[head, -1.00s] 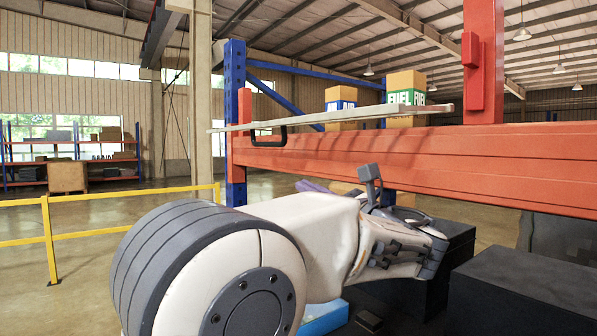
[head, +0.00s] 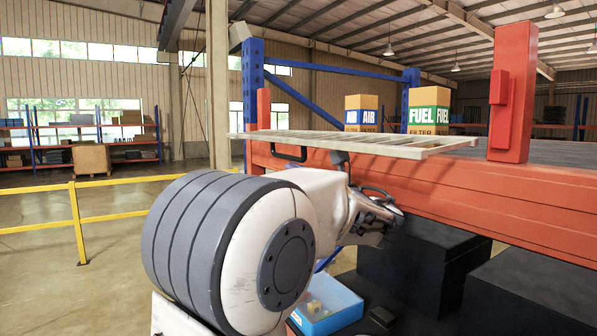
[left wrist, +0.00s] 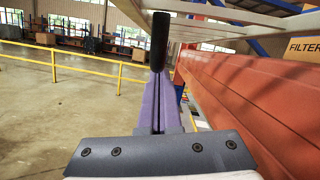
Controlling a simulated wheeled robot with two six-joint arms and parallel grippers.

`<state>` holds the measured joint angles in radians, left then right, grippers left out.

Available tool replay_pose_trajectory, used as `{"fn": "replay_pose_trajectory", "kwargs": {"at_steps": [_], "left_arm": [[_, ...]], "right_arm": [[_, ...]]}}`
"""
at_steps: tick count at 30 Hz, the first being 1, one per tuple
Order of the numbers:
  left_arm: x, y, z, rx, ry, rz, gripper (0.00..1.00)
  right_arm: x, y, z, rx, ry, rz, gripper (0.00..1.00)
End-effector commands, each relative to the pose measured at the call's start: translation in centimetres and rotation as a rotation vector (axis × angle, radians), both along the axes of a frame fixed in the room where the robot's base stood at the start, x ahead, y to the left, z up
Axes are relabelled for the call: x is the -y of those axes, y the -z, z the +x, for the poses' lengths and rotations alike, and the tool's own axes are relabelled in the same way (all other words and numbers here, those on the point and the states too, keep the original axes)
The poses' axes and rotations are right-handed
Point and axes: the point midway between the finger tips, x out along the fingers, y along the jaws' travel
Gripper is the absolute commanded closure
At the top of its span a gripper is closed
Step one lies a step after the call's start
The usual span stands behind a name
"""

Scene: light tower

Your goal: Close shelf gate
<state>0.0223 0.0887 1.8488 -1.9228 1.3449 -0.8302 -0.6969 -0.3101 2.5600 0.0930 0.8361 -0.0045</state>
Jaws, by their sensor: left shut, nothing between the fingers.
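The shelf gate (head: 350,141) is a pale grey slatted panel lying roughly flat along the top of the orange beam. Its black handle (head: 288,152) hangs at the near left edge. My left arm reaches in below the gate and hides its own fingers in the head view. In the left wrist view, my left gripper (left wrist: 158,88) has purple fingers shut together with nothing between them. A black upright bar, seemingly the handle (left wrist: 159,40), stands just past the fingertips. I cannot tell whether they touch. The gate's underside (left wrist: 215,14) is above right. My right gripper is not in view.
The orange beam (head: 450,190) runs close along the right of my arm. Fuel (head: 429,111) and air filter boxes (head: 361,112) stand behind the gate. Black boxes (head: 415,255) and a blue tray (head: 350,300) lie below. A yellow rail (head: 76,222) stands left on open floor.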

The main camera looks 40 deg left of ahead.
Motion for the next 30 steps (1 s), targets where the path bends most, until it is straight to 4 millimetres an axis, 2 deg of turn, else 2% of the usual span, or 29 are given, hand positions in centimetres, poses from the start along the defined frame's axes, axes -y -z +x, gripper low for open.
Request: {"fn": "replay_pose_trajectory", "kwargs": {"at_steps": [10, 30], "left_arm": [[0.0, 0.0, -0.1, -0.008, 0.0, 0.003, 1.0], [-0.3, -1.5, -0.8, -0.12, -0.001, 0.052, 1.0]], "right_arm": [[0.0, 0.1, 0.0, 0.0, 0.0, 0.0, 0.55], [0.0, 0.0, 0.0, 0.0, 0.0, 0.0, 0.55]]}}
